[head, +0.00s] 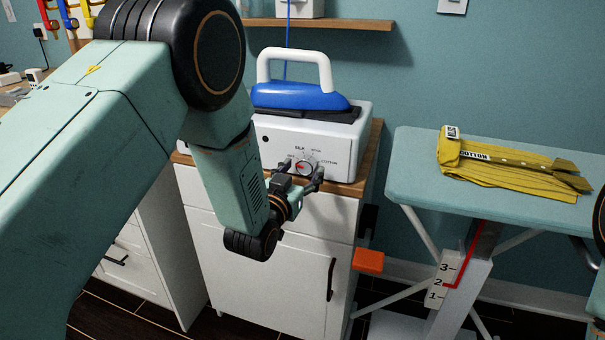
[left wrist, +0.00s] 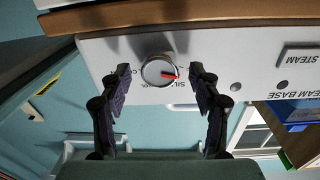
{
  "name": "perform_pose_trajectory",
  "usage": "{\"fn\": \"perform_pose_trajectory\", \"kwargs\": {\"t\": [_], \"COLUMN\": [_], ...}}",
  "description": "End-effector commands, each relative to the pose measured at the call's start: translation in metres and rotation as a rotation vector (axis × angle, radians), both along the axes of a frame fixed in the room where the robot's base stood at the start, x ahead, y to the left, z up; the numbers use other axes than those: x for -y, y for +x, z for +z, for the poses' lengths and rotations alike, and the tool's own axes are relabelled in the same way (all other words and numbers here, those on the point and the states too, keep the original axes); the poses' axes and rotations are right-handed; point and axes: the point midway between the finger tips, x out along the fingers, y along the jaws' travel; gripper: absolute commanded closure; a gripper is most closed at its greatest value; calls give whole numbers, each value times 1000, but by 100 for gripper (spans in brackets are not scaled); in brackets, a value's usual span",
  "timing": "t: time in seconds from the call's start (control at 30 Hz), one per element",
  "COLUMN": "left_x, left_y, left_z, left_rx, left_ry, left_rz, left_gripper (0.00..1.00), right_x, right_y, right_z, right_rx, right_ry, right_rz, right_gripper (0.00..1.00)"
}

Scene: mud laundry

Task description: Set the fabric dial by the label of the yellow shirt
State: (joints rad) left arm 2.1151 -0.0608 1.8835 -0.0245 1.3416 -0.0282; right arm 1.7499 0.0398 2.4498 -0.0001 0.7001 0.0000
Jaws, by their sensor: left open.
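The fabric dial (head: 304,167) is a round knob with a red pointer on the white steam base (head: 347,135). SILK and COTTON are readable around it in the head view. The pointer is turned to the left there, away from COTTON; in the inverted left wrist view the dial (left wrist: 158,71) has it toward the right. My left gripper (head: 301,173) is open, its fingers on either side of the dial with gaps showing in the wrist view. The folded yellow shirt (head: 510,178) lies on the ironing board with a COTTON label (head: 475,155). My right gripper is out of view.
A blue iron (head: 300,96) with a white handle rests on the steam base, which stands on a white cabinet (head: 270,265). The teal ironing board (head: 415,180) is to the right. An orange pedal (head: 368,261) and a numbered height scale (head: 438,283) are below.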

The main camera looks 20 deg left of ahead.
Motion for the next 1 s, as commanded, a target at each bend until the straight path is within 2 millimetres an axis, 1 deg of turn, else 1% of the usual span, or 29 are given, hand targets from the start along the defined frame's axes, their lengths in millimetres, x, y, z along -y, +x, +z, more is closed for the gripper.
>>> {"fn": "perform_pose_trajectory", "kwargs": {"t": [0.1,0.33,0.37,0.9,1.0], "left_x": [1,1,1,1,1], "left_y": [5,7,7,6,6], "left_z": [0,0,0,0,0], "left_rx": [0,-1,-1,-1,-2], "left_ry": [0,0,0,0,0], "left_rz": [1,1,1,2,2], "left_gripper": [37,37,39,85,92], "right_x": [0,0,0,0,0], "right_y": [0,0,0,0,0], "right_z": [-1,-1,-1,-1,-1], "right_rx": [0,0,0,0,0], "right_ry": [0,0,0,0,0], "right_rz": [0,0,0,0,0], "right_gripper": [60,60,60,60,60]}}
